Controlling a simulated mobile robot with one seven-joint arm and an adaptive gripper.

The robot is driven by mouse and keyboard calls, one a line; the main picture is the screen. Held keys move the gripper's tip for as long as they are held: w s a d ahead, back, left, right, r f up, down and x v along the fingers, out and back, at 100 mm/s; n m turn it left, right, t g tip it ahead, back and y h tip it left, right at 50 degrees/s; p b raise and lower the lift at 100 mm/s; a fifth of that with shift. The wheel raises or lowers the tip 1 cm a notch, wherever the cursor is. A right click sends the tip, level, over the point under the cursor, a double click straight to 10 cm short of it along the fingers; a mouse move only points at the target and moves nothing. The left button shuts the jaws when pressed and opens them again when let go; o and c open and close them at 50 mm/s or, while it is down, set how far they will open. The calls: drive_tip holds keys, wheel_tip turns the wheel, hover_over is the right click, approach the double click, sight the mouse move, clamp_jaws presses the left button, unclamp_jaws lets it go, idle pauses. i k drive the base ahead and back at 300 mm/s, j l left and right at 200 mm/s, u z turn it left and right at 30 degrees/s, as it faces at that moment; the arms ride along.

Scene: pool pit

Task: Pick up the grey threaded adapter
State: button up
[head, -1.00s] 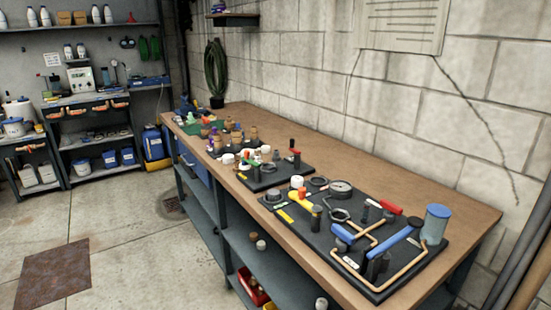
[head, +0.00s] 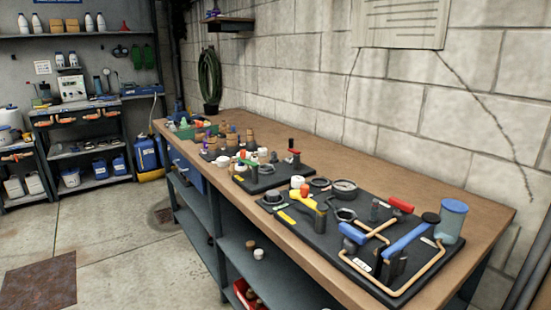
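I cannot single out the grey threaded adapter with certainty; the fittings are small at this distance. Small pale and grey fittings (head: 262,155) stand on the middle black mat (head: 250,185) on the workbench. A short dark grey upright piece (head: 375,211) stands on the nearer large black mat (head: 305,232), among tools. My gripper is not in view.
The long brown-topped workbench (head: 400,180) runs along a block wall, with a clear strip at its back. A blue-grey canister (head: 452,221), a blue-handled tool (head: 408,240) and a round gauge (head: 345,188) crowd the near mat. The concrete floor (head: 125,245) left of the bench is open.

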sight(273, 160)
drive_tip(key=i+j+z, duration=0.15)
drive_tip(key=i+j, duration=0.25)
drive_tip(key=i+j+z, duration=0.15)
drive_tip(key=i+j, duration=0.35)
drive_tip(key=i+j+z, duration=0.2)
drive_tip(key=i+j, duration=0.2)
drive_tip(key=i+j+z, duration=0.15)
drive_tip(key=i+j, duration=0.2)
drive_tip(key=j, duration=0.3)
drive_tip(key=i+j+z, duration=0.15)
drive_tip(key=i+j, duration=0.6)
drive_tip(key=i+l, duration=0.05)
drive_tip(key=i, duration=0.05)
